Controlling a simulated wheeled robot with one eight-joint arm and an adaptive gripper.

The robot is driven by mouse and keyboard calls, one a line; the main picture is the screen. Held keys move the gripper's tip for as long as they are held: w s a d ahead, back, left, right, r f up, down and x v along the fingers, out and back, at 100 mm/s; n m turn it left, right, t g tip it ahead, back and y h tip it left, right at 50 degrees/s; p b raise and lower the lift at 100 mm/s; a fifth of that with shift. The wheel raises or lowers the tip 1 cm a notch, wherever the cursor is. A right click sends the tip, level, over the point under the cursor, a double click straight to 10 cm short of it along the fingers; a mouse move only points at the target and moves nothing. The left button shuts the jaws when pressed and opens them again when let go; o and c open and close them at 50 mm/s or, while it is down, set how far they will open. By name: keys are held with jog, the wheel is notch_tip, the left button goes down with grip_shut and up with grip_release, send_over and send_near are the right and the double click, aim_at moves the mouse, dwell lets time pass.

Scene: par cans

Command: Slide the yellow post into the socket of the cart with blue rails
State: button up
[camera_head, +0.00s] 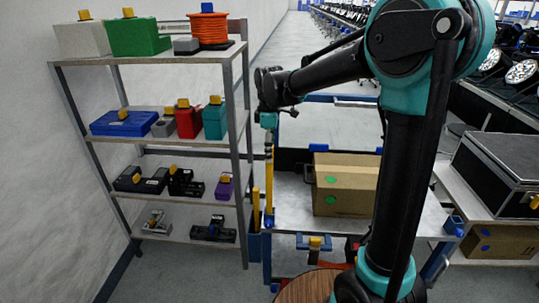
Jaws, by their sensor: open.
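A yellow post (269,182) stands upright at the near left corner of the cart with blue rails (340,227). Its lower end meets a blue fitting (268,221) at that corner; I cannot tell how deep it sits. My gripper (269,150) points down directly above the post, with its fingers open around or just over the post's top. The fingertips are too small to show whether they touch it. A second yellow post (256,207) stands just left, in a blue holder (254,246). Another blue socket (453,225) is at the cart's right corner.
A cardboard box (345,182) sits on the cart top. A metal shelf (150,60) with several boxes and cases stands close on the left. A black case (500,165) rests on a table at right. Another blue-railed cart (330,125) stands behind.

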notch_tip(320, 180, up, 10)
jog(key=shift+r, duration=0.15)
dwell(0.5)
jog(key=s+d+f+m+t, duration=0.2)
jog(key=s+d+f+m, duration=0.6)
jog(key=d+f, duration=0.3)
jog(key=s+d+f+m+t, duration=0.2)
jog(key=s+d+f+m, duration=0.7)
jog(key=s+d+f, duration=0.2)
jog(key=shift+s+d+f+m, duration=0.15)
jog(key=shift+d+f+m, duration=0.15)
jog(key=shift+d+f, duration=0.5)
jog(key=shift+d+r, duration=0.1)
